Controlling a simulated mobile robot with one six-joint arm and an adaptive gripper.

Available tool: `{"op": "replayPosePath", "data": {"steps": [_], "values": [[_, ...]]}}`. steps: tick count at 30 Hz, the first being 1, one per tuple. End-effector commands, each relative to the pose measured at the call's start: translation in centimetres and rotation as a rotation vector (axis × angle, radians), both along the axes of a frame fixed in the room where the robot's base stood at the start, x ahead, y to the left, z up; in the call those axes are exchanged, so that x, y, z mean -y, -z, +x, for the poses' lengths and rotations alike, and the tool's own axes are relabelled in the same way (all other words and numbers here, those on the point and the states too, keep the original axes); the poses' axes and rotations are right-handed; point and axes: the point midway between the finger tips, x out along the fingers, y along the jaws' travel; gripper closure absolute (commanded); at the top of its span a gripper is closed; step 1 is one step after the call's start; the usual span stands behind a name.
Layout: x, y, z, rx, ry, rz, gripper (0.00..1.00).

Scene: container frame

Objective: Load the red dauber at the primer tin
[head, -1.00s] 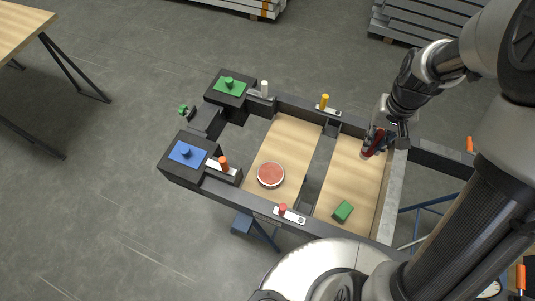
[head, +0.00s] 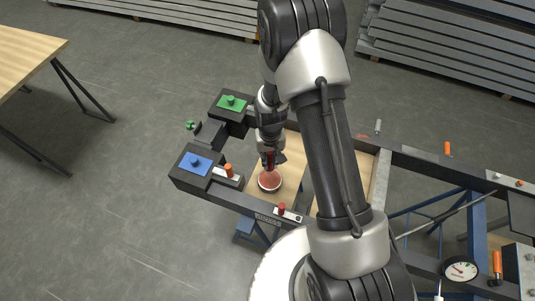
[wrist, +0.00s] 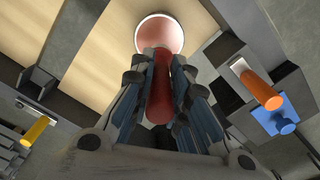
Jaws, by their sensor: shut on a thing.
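The primer tin (head: 270,184) is a round, low tin with a pale rim and a reddish top. It stands on the wooden floor of the frame's middle bay, and shows at the top of the wrist view (wrist: 160,32). My gripper (head: 269,153) is shut on the red dauber (wrist: 159,98), which lies between the two fingers. The dauber (head: 269,163) points down at the tin, its far end overlapping the tin in both views. I cannot tell whether it touches the primer.
A blue-topped block (head: 196,161) and an orange peg (head: 229,170) stand left of the tin. A green-topped block (head: 232,103) is behind. A red knob (head: 281,208) sits on the front rail. My arm hides much of the right bay.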

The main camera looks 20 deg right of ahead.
Motion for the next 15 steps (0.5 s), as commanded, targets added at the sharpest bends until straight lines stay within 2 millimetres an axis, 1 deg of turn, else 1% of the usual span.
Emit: {"op": "replayPosePath", "data": {"steps": [8,15], "values": [[0.0,1.7,0.0,0.001,0.006,0.0,1.0],[0.0,4.1,0.0,0.001,0.006,0.0,1.0]]}}
